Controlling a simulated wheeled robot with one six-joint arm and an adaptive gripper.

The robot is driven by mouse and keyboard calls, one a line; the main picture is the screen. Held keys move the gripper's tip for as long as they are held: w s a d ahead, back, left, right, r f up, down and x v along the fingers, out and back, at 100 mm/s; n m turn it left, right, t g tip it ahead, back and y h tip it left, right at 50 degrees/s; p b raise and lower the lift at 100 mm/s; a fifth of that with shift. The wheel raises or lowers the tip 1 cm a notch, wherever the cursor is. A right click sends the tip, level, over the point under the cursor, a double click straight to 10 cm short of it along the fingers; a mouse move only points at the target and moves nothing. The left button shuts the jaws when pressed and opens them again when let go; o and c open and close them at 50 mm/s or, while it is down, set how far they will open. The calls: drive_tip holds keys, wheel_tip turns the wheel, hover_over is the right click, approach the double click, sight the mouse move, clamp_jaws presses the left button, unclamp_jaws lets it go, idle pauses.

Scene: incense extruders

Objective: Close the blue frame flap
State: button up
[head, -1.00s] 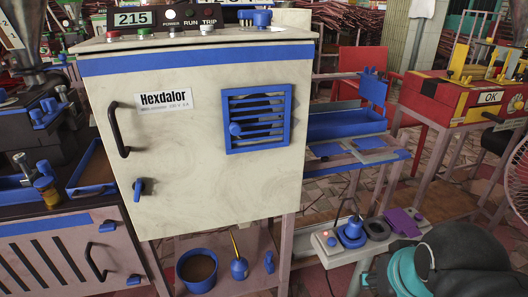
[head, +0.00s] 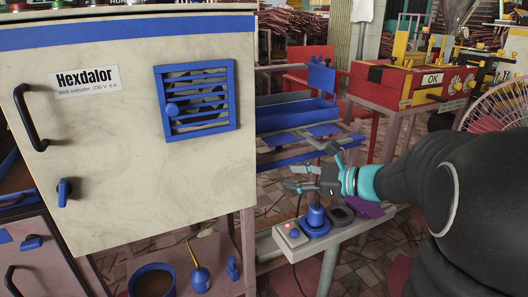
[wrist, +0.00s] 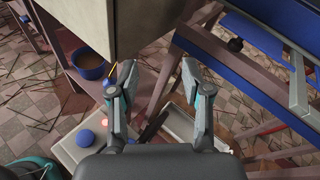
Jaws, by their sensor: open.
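A blue square frame (head: 236,110) with slanted slats and a round blue knob (head: 172,108) at its left is on the front of the cream Hexdalor cabinet (head: 110,185). It looks close to flush with the panel, but I cannot tell whether it is slightly ajar. My gripper (head: 312,168) is to the right of the cabinet and lower than the frame, above a small grey bench. Its fingers are spread and empty; they also show in the wrist view (wrist: 158,75). The blue frame does not show in the wrist view.
The grey bench (head: 345,238) below my gripper holds a blue round device (head: 315,222). A blue trough stand (head: 297,118) is behind my gripper. A red OK machine (head: 415,90) and a fan (head: 500,110) stand at the right. A blue pot (head: 152,280) is under the cabinet.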

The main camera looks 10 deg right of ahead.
sight(279, 149)
drive_tip(key=w+d+m+t, duration=0.4)
drive_tip(key=w+d+m, duration=0.15)
drive_tip(key=d, duration=0.25)
drive_tip(key=x, duration=0.7)
drive_tip(key=b+x, duration=0.1)
drive_tip(key=x, duration=0.6)
drive_tip(key=shift+d+f, duration=0.1)
drive_tip(key=shift+f, duration=0.15)
clamp_jaws()
